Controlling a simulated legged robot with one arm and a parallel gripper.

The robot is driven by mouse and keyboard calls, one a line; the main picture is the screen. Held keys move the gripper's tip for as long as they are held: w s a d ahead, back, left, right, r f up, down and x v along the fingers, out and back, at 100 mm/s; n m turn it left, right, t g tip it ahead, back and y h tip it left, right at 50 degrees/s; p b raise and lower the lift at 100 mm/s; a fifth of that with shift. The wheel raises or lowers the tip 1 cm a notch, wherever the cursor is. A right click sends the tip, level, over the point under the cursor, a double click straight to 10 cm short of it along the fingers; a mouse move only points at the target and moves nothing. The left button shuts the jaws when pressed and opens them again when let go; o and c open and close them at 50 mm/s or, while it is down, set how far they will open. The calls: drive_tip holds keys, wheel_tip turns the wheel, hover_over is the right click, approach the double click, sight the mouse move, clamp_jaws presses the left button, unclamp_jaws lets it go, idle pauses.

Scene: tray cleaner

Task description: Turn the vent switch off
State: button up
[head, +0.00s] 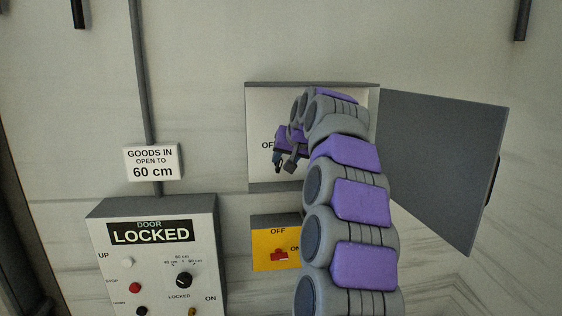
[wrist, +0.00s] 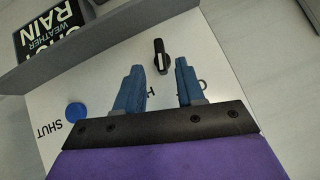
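My gripper (head: 284,163) reaches into an open wall box (head: 262,100), in front of its white panel. Part of a label, "OF", shows beside it in the head view. In the wrist view my gripper (wrist: 158,68) is open, its two blue fingers apart with nothing between them. A small black and white knob (wrist: 161,52) sits on the panel just beyond the fingertips, roughly in line with the gap. No readable label says which switch is the vent's.
The box's grey door (head: 440,165) stands open to the right. A DOOR LOCKED control box (head: 205,240) is at lower left, under a GOODS IN sign (head: 153,163). The wrist view shows a blue round part (wrist: 75,110) near "SHUT" and a WEATHER RAIN sign (wrist: 45,40).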

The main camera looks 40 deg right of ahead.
sight(281, 162)
drive_tip(key=shift+x, duration=1.8)
drive_tip(key=shift+c, duration=0.3)
clamp_jaws()
